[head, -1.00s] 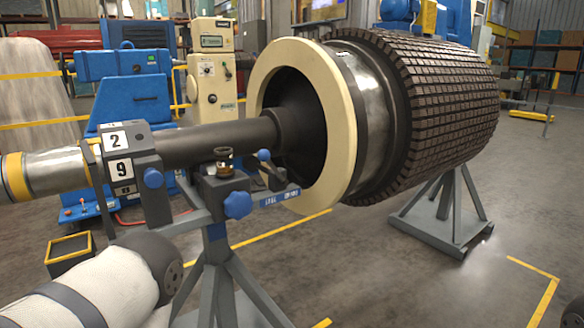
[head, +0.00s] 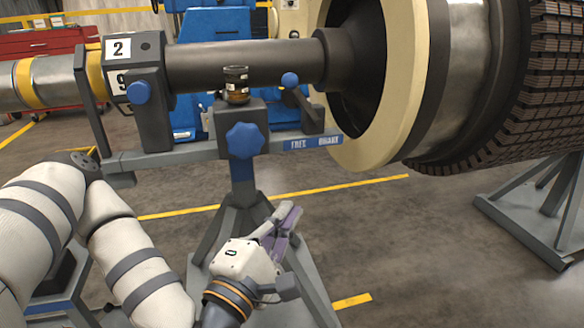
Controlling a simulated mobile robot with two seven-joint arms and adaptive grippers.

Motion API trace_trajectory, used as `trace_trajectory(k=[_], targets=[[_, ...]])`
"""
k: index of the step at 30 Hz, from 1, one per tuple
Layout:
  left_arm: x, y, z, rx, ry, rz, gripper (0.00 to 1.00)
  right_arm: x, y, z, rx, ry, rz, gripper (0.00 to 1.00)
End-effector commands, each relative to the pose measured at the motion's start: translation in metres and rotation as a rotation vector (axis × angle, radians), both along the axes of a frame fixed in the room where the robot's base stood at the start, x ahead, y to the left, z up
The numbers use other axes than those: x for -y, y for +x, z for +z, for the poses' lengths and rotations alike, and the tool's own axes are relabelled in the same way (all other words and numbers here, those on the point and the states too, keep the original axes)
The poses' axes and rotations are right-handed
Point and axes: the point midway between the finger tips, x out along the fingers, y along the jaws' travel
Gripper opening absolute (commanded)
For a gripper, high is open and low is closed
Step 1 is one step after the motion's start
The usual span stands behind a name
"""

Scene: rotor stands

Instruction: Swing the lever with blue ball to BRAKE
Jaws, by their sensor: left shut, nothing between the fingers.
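The lever's blue ball (head: 290,79) stands above the rail at the right part of the rotor stand. Its dark arm (head: 302,98) runs down and right from the ball to a dark block. The lever leans left, with the ball above the FREE label (head: 298,144). The BRAKE label (head: 328,140) is to the right on the same blue strip. My left gripper (head: 288,215) is shut and empty, low in front of the stand's legs, well below the lever and apart from it. My right gripper is out of view.
A larger blue star knob (head: 245,140) and a small jar (head: 236,85) sit just left of the lever. Another blue knob (head: 138,92) is on the numbered clamp. The cream rotor ring (head: 405,90) is close on the right.

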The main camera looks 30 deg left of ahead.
Motion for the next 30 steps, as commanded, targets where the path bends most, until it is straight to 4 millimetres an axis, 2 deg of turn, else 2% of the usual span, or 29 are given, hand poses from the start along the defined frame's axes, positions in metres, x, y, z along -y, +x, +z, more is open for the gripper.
trace_trajectory(k=[1, 3, 6, 15, 19, 25, 27, 30], targets=[[-0.019, -0.001, 0.011, 0.068, -0.043, 0.061, 0.0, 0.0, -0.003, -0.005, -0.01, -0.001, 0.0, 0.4], [-0.039, -0.004, 0.03, 0.154, -0.092, 0.123, 0.0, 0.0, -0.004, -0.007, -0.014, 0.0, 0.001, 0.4], [-0.052, -0.008, 0.042, 0.214, -0.124, 0.162, 0.0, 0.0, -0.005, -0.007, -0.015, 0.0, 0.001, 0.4], [-0.053, -0.008, 0.045, 0.223, -0.127, 0.166, 0.0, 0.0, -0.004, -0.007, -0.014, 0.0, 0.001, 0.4], [-0.053, -0.002, 0.047, 0.224, -0.127, 0.161, 0.0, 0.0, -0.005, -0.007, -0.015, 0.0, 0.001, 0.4], [-0.062, 0.018, 0.056, 0.228, -0.122, 0.164, 0.0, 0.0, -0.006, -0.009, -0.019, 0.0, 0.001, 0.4], [-0.064, 0.033, 0.07, 0.231, -0.119, 0.156, 0.0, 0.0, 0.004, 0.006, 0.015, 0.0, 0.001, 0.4], [-0.075, 0.051, 0.077, 0.237, -0.12, 0.163, 0.0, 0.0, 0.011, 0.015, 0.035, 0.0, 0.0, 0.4]])
